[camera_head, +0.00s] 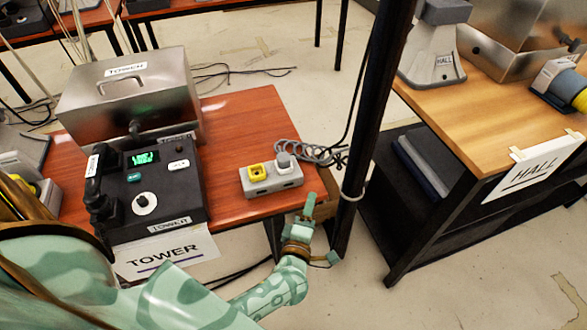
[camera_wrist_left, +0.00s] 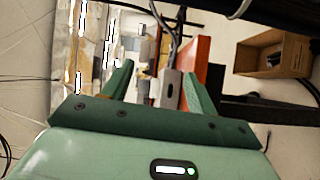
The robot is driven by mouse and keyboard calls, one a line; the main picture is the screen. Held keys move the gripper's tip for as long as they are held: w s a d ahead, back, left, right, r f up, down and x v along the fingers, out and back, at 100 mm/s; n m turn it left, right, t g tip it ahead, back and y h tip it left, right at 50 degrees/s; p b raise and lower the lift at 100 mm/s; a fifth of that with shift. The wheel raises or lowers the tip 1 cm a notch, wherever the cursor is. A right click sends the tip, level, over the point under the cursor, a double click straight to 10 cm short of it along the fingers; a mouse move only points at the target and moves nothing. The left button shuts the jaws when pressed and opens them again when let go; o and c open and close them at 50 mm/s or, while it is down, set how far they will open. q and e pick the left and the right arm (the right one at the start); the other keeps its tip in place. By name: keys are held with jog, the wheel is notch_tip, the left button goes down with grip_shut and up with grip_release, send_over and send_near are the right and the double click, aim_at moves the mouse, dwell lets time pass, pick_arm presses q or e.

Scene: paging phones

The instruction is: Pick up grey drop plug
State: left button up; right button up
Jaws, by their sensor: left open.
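The grey plug (camera_head: 283,160) sits upright in the right side of a pale grey socket box (camera_head: 270,187), beside a yellow plug (camera_head: 256,172). The box stands near the right end of the red-brown tabletop. My left gripper (camera_head: 309,205) is just right of and nearer than the box, by the table's right corner, apart from the plug. In the left wrist view my left gripper (camera_wrist_left: 158,78) is open, with nothing held between its fingers. The grey box end (camera_wrist_left: 172,88) shows beyond them; I cannot make out the plug there. My right gripper is not in view.
A coiled grey cord (camera_head: 312,151) lies behind the box. A black post (camera_head: 372,120) rises right of my gripper. The black TOWER phone (camera_head: 155,190) and a metal case (camera_head: 130,95) stand to the left. A wooden HALL table (camera_head: 470,95) is at right.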

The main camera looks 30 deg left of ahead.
pick_arm(q)
jog(key=w+a+r+n+g+y+b, duration=0.1)
jog(key=w+a+r+n+g+y, duration=0.15)
jog(key=r+n+y, duration=0.6)
jog(key=n+g+h+b, duration=0.3)
jog(key=n+g+b, duration=0.25)
jog(key=n, duration=1.15)
send_near(282, 156)
jog(key=shift+g, duration=0.3)
jog(key=x, duration=0.6)
jog(key=shift+w+d+f, duration=0.15)
jog(key=shift+w+f, duration=0.1)
jog(key=shift+w, duration=0.2)
jog(key=b+x, duration=0.1)
jog(key=x, duration=0.3)
jog(key=shift+a+f, duration=0.25)
jog(key=shift+a, duration=0.05)
jog(key=shift+w+a, duration=0.2)
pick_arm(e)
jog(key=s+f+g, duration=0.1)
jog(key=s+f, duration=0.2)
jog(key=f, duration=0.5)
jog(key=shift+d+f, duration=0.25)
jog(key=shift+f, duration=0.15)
pick_arm(q)
jog(key=c, duration=1.1)
